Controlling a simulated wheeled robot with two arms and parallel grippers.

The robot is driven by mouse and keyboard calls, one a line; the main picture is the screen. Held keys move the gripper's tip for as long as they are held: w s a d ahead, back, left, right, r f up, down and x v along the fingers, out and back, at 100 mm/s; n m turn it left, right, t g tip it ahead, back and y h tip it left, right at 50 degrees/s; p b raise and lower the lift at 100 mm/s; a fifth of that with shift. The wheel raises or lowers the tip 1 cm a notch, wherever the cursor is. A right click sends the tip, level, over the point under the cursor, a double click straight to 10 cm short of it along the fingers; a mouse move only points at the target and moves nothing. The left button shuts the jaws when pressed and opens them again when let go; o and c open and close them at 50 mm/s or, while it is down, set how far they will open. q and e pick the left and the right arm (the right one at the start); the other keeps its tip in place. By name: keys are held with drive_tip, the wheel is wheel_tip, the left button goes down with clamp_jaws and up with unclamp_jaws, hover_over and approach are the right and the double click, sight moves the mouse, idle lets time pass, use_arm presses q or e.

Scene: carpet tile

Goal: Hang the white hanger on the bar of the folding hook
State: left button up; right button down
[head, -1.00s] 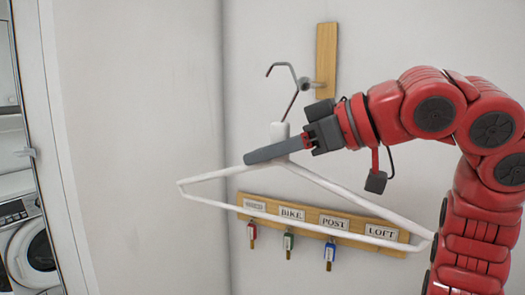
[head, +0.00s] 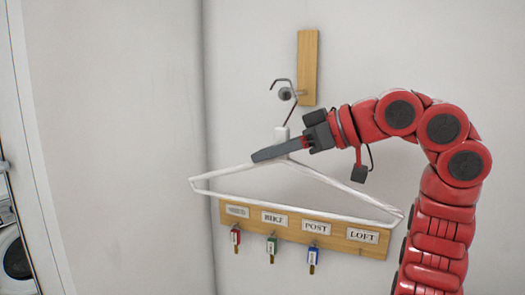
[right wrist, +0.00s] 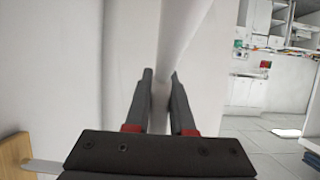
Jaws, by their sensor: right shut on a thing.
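The white hanger (head: 230,172) is held up in front of the wall, roughly level, its grey metal hook (head: 294,108) pointing up. My right gripper (head: 272,152) is shut on the hanger just below its neck; in the right wrist view the two fingers (right wrist: 160,90) flank the white hanger (right wrist: 172,45). The folding hook has a wooden plate (head: 308,68) on the wall and a short grey bar with a round end (head: 286,94). In the picture the hanger's hook arches over this round end; I cannot tell whether they touch. My left gripper is out of view.
A wooden key board (head: 341,243) with labels and several hanging keys is on the wall behind and below the hanger. A wall corner and a door frame (head: 40,150) are at left, with a white washing machine (head: 18,255) beyond.

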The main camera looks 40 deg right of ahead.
drive_tip(key=w+d+f+p, duration=0.1)
drive_tip(key=w+d, duration=0.2)
drive_tip(key=d, duration=0.3)
drive_tip(key=shift+w+d, duration=0.25)
drive_tip(key=shift+f, duration=0.1)
drive_tip(key=c, duration=0.7)
unclamp_jaws()
drive_tip(key=shift+s, duration=0.15)
drive_tip(key=p+v, duration=0.5)
drive_tip(key=v, duration=1.2)
drive_tip(key=shift+d, duration=0.25)
